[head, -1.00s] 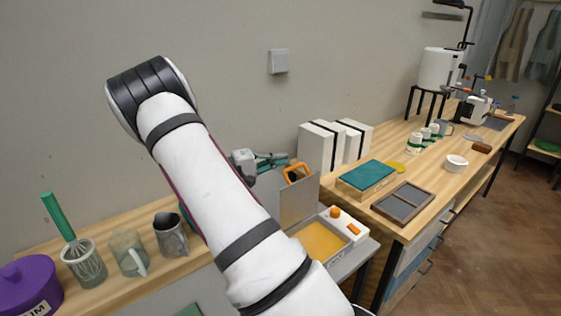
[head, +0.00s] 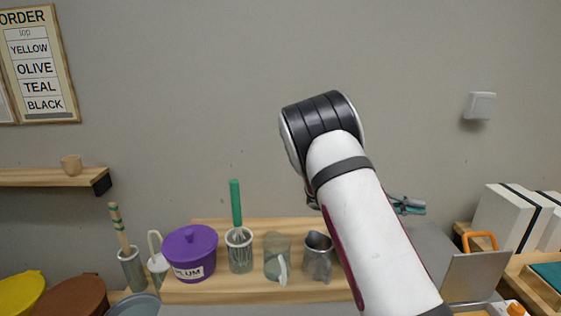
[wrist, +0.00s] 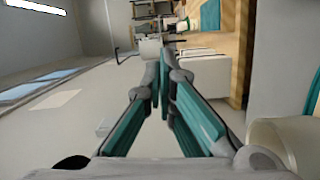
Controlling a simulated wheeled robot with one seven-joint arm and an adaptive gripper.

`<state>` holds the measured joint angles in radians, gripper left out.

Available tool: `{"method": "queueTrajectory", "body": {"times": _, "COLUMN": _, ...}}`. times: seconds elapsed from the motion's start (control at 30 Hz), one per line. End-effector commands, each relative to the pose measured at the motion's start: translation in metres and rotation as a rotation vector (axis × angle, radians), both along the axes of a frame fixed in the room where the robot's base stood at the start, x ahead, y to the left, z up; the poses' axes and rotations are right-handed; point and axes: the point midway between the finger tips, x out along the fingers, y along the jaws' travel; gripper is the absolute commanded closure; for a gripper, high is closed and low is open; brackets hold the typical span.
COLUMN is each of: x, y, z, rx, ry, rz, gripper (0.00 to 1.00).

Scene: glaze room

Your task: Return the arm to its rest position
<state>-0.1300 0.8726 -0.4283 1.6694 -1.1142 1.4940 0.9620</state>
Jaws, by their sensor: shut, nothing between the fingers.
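My arm rises through the right half of the head view, bent at a black elbow joint in front of the grey wall. My gripper (head: 406,204) shows to the right of the arm, partly hidden behind it, with teal fingers. In the wrist view my gripper (wrist: 162,92) is seen from behind. Its two teal-padded fingers come together at the tips, with nothing between them. It is in the air, apart from the objects on the bench.
On the wooden shelf stand a purple lidded pot (head: 190,254), a whisk holder (head: 239,250), a glass jug (head: 277,258) and a metal pitcher (head: 318,258). White boxes (head: 505,220) and an orange-handled thing (head: 480,240) are at right. A wall shelf (head: 45,177) is at left.

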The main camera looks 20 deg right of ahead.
Motion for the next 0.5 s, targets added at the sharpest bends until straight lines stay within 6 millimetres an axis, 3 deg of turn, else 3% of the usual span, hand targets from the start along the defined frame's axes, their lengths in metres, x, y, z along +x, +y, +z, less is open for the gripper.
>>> {"method": "queueTrajectory", "body": {"times": 0.13, "x": -0.007, "y": 0.003, "z": 0.005, "rx": 0.042, "ry": -0.013, "rz": -0.012, "gripper": 1.00}}
{"method": "queueTrajectory", "body": {"times": 0.27, "x": -0.028, "y": 0.013, "z": 0.015, "rx": 0.171, "ry": -0.048, "rz": -0.041, "gripper": 1.00}}
{"method": "queueTrajectory", "body": {"times": 0.5, "x": -0.077, "y": 0.054, "z": 0.034, "rx": 0.510, "ry": -0.137, "rz": -0.048, "gripper": 1.00}}
